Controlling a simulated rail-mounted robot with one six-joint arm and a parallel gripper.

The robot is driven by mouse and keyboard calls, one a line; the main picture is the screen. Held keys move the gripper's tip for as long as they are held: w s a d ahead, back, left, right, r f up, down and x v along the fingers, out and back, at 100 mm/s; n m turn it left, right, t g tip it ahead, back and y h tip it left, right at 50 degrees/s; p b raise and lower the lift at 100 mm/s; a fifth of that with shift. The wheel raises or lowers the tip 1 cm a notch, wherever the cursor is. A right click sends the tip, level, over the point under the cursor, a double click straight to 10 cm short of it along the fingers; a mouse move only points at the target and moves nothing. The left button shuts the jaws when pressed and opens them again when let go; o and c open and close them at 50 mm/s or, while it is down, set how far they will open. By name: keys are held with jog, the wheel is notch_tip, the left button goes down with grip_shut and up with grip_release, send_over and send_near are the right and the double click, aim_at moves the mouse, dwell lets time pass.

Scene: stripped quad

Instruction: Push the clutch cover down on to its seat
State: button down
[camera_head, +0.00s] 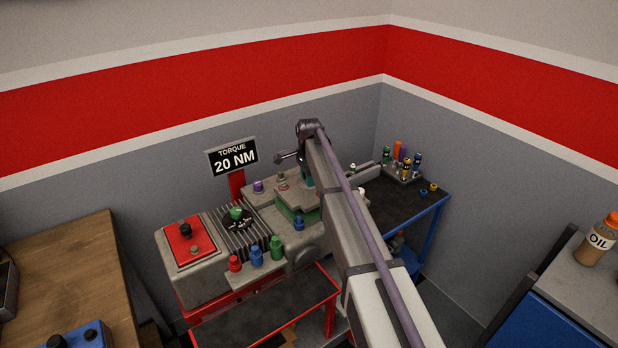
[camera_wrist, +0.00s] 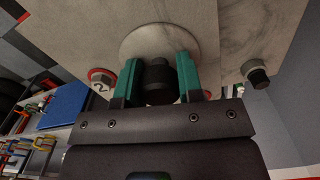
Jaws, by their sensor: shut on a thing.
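The clutch cover (camera_head: 290,198) is a pale grey plate over a green layer (camera_head: 284,213) on the engine block, right of the finned part. In the wrist view the cover (camera_wrist: 232,35) fills the top, with a round boss and a dark knob (camera_wrist: 158,82). My gripper (camera_wrist: 159,70) has its green fingers closed on either side of this knob. In the head view my gripper (camera_head: 310,182) is mostly behind my arm. My arm hides the cover's right side, and I cannot tell whether any gap lies under it.
A red-ringed bolt (camera_wrist: 101,79) and a dark-capped bolt (camera_wrist: 256,74) flank the fingers. Coloured knobs (camera_head: 257,256) line the block's front. A "TORQUE 20 NM" sign (camera_head: 233,157) stands behind. A blue cart (camera_head: 428,213) is at right, and a wooden bench (camera_head: 75,265) at left.

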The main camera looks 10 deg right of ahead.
jog(key=shift+f+b, duration=1.8)
jog(key=shift+b, duration=0.05)
jog(key=c, duration=0.7)
grip_release()
jog(key=shift+r, duration=0.1)
notch_tip(320, 180, up, 11)
jog(key=p, duration=1.1)
